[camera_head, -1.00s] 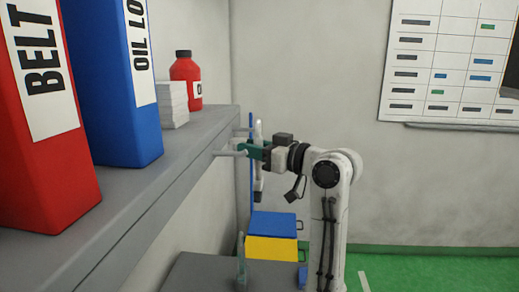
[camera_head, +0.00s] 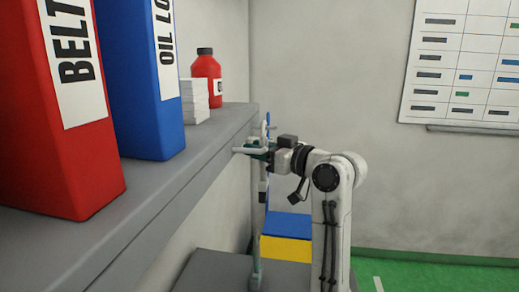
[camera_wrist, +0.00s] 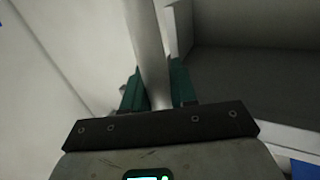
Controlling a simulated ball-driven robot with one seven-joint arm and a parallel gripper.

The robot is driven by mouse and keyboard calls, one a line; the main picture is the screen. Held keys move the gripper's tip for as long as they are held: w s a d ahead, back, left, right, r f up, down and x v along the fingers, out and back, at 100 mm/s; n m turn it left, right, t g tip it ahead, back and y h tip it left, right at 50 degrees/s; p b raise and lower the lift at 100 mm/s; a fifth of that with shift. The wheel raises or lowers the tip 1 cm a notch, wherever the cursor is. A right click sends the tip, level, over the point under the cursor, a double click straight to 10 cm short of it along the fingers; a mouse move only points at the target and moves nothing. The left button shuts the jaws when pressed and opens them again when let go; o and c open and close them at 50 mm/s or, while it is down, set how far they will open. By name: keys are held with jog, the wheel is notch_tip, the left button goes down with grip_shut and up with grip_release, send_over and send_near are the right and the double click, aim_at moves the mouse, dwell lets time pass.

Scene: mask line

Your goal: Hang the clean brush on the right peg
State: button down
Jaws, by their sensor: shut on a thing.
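My gripper (camera_head: 260,153), with green fingers, is shut on the grey shaft of the brush (camera_head: 263,186) beside the end of the shelf. The brush hangs roughly upright, its pale part above the fingers and a dark block below. In the wrist view, the shaft (camera_wrist: 150,55) runs between the green fingers (camera_wrist: 153,95). A pale peg (camera_head: 240,150) sticks out by the shelf end, close to the fingers. Another pale bar shows behind the brush top, partly hidden. I cannot tell which peg is the right one, or whether the brush touches a peg.
The grey shelf (camera_head: 185,175) carries a red binder (camera_head: 75,150), a blue binder (camera_head: 145,110), a white stack (camera_head: 194,100) and a red bottle (camera_head: 207,72). Below are a grey surface (camera_head: 215,270), an upright greenish thing (camera_head: 256,265), and blue and yellow boxes (camera_head: 287,226).

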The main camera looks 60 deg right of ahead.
dwell(0.3)
jog(key=c, duration=0.8)
grip_release()
jog(key=s+a+p, duration=0.1)
jog(key=s+p, duration=0.3)
jog(key=s, duration=0.6)
jog(key=shift+s+a, duration=0.2)
jog(key=shift+s, duration=0.15)
jog(key=shift+f, duration=0.1)
